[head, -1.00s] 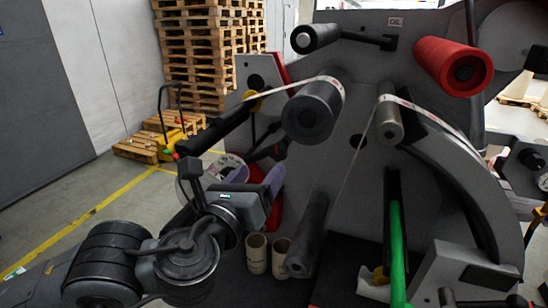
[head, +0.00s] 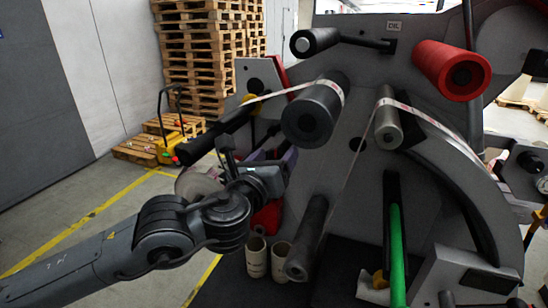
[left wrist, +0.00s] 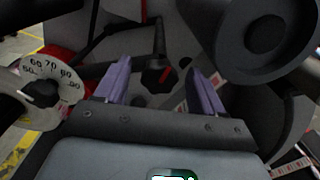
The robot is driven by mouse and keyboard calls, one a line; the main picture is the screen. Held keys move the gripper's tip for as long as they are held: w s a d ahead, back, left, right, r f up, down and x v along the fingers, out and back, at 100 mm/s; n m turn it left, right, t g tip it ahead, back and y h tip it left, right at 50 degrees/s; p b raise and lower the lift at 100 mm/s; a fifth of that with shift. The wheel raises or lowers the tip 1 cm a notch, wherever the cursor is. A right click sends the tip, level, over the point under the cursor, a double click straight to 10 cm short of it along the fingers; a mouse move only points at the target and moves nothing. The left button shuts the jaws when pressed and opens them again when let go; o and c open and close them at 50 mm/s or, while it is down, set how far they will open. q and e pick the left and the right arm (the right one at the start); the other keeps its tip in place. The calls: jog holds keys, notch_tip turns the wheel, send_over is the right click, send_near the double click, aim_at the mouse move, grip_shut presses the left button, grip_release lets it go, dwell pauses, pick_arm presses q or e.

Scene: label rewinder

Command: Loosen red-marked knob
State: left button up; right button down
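A black star-shaped knob with a red mark (left wrist: 157,79) shows in the left wrist view, ahead of my left gripper and between the lines of its fingers. My left gripper (left wrist: 160,88) is open, with its two purple fingers spread and nothing between them. In the head view my left gripper (head: 272,160) is in front of the machine's left part, under the large dark roller. The knob is hidden or too small to tell in the head view. My right gripper is not in view.
A white numbered dial (left wrist: 42,88) with a black knob is left of my gripper. A large dark roller (head: 312,114) hangs above right, carrying the label web. Cardboard cores (head: 257,258) stand below. A red roller (head: 452,69) is at upper right.

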pick_arm(q)
jog(key=c, duration=1)
jog(key=n+b, duration=0.1)
jog(key=n, duration=0.2)
jog(key=shift+f+b, duration=0.15)
jog(key=shift+b, duration=0.15)
jog(key=n+b, duration=0.1)
jog(key=n, duration=0.3)
jog(key=shift+a, duration=0.15)
jog(key=n, duration=0.8)
jog(key=shift+n+p, duration=0.3)
jog(key=shift+n, duration=0.1)
jog(key=o, duration=1)
